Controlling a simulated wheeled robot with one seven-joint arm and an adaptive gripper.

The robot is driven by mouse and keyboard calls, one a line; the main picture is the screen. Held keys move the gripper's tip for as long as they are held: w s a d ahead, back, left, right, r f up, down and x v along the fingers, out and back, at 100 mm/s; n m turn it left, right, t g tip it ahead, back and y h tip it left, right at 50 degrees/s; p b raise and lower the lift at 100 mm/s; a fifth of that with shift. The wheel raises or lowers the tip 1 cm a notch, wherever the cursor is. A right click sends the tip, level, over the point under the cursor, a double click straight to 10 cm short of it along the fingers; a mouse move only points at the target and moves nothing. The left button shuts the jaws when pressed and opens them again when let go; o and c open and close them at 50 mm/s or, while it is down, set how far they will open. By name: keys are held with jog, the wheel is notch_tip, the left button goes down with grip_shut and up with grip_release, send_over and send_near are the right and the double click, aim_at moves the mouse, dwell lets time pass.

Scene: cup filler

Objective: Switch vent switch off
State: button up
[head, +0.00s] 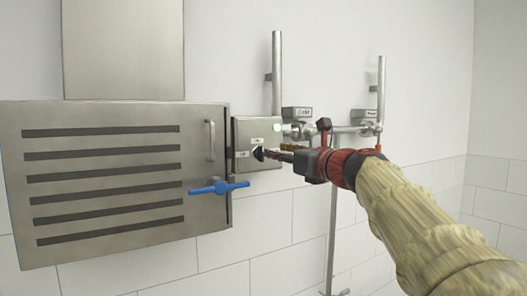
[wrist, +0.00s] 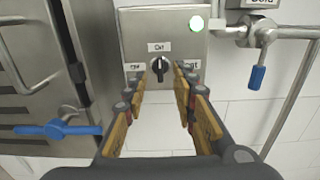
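The vent switch (wrist: 160,69) is a small black rotary knob on a grey metal box (wrist: 135,35); its pointer looks roughly upright. Small labels sit above it and to both sides; their text is too small to read surely. A lamp (wrist: 196,23) on the box is lit, and it shows green in the head view (head: 286,127). My gripper (wrist: 162,75) is open, with its fingers on either side of the knob in the wrist view. In the head view my gripper (head: 272,153) is right at the knob (head: 259,154). I cannot tell whether the fingers touch it.
A slatted metal cabinet (head: 105,142) stands left of the box, with a handle (head: 209,140) and a blue lever (head: 218,188) close by. Pipes (head: 277,80) and a blue-handled valve (wrist: 258,77) are to the right. Tiled wall (head: 240,240) is free below.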

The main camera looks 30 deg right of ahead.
aim_at(263, 151)
jog(key=w+p, duration=0.1)
jog(key=w, duration=0.7)
jog(key=shift+a+f+p, duration=0.1)
jog(key=shift+a+p, duration=0.05)
jog(key=shift+p, duration=0.25)
jog(key=c, duration=0.4)
grip_shut()
